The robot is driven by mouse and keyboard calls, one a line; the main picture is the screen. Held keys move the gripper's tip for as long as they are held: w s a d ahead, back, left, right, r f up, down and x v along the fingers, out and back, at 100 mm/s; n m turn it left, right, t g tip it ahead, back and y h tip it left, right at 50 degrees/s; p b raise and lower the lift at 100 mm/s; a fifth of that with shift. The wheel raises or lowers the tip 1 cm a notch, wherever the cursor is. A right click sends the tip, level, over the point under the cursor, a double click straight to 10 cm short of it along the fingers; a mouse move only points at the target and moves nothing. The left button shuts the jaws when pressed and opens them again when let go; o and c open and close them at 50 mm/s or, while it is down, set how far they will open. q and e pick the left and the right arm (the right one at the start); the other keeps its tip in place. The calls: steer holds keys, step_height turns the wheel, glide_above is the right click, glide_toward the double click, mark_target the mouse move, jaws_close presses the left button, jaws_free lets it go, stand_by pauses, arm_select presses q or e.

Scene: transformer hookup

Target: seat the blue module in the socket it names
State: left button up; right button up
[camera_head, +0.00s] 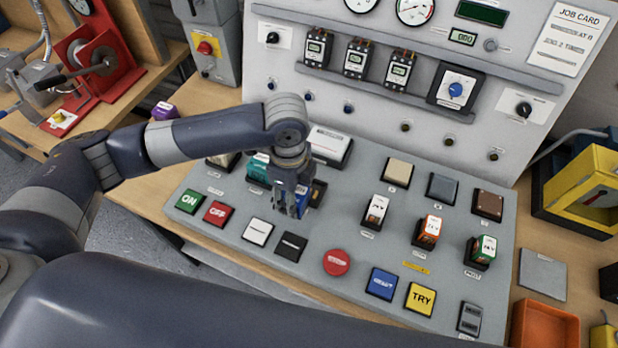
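My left gripper (290,212) points down over the middle of the sloping grey panel (330,225). Small bright blue patches show at its fingers; I cannot tell whether they belong to a blue module or to the gripper. No blue module shows clearly. A dark socket-like block (318,193) stands just right of the fingers, partly hidden. A teal module (258,168) sits left of the gripper, partly covered by it. A white module (376,211), an orange-topped module (428,232) and a green-topped module (483,250) stand upright on the right side. My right gripper is not in view.
Push buttons line the panel's front, including a red round one (336,262), a blue one (381,283) and a yellow TRY one (421,299). Tan (398,171), grey and brown pads lie behind the modules. An orange bin (544,325) stands at right. The upright board carries breakers and gauges.

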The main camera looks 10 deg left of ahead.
arm_select(q)
steer(key=w, duration=0.2)
steer(key=w+d, duration=0.1)
steer(key=w, duration=0.1)
steer(key=w+d+p, duration=0.1)
steer(key=w, duration=0.1)
steer(key=shift+w+f, duration=0.25)
steer(key=shift+f, duration=0.05)
steer(key=shift+f+p, duration=0.75)
steer(key=shift+f, duration=1.05)
steer(key=o, duration=1.1)
steer(key=shift+f, duration=0.1)
step_height(320, 180, up, 12)
steer(key=b, duration=0.2)
steer(key=shift+b, duration=0.4)
